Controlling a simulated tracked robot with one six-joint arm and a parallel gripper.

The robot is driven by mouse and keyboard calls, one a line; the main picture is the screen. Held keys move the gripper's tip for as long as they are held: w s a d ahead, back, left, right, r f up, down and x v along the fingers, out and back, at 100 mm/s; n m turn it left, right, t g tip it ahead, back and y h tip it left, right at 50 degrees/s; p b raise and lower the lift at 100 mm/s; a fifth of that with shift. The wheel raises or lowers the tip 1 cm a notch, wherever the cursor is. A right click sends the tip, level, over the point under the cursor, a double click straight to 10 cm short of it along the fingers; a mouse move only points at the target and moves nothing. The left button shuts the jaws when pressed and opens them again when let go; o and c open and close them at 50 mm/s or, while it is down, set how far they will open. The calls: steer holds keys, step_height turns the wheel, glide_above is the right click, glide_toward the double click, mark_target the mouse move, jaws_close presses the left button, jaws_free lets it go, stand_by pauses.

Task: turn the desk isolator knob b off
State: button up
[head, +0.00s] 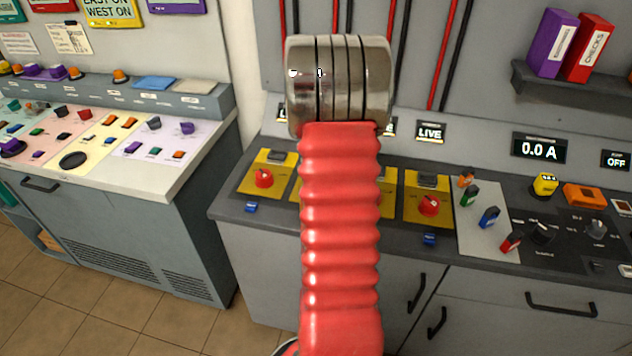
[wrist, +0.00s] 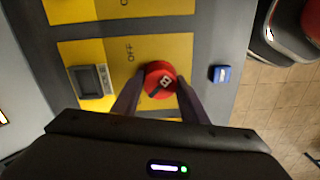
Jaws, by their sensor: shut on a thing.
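The red round isolator knob b (wrist: 158,76), marked with a white B, sits on a yellow plate (wrist: 105,60) in the wrist view. The word OFF is printed on the plate to the upper left of the knob. The two dark fingers of my gripper (wrist: 160,90) lie on either side of the knob and are shut on it. A dark mark shows on the knob near the B, but its exact setting is hard to read. In the head view my arm hides knob b and my gripper.
Other red knobs stand on yellow plates at left (head: 264,179) and right (head: 429,205) of my arm in the head view. A LIVE display (head: 430,132) is above the right plate. A blue tag (wrist: 220,73) lies beside knob b. Small coloured handles (head: 489,217) stand farther right.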

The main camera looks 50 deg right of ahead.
steer(key=shift+a, duration=0.15)
steer(key=shift+c, duration=1)
steer(key=shift+m, duration=0.4)
steer(key=m, duration=0.3)
steer(key=shift+m, duration=0.3)
steer(key=m, duration=1.3)
steer(key=shift+s+d, duration=0.1)
steer(key=shift+d, duration=0.1)
steer(key=shift+m, duration=0.4)
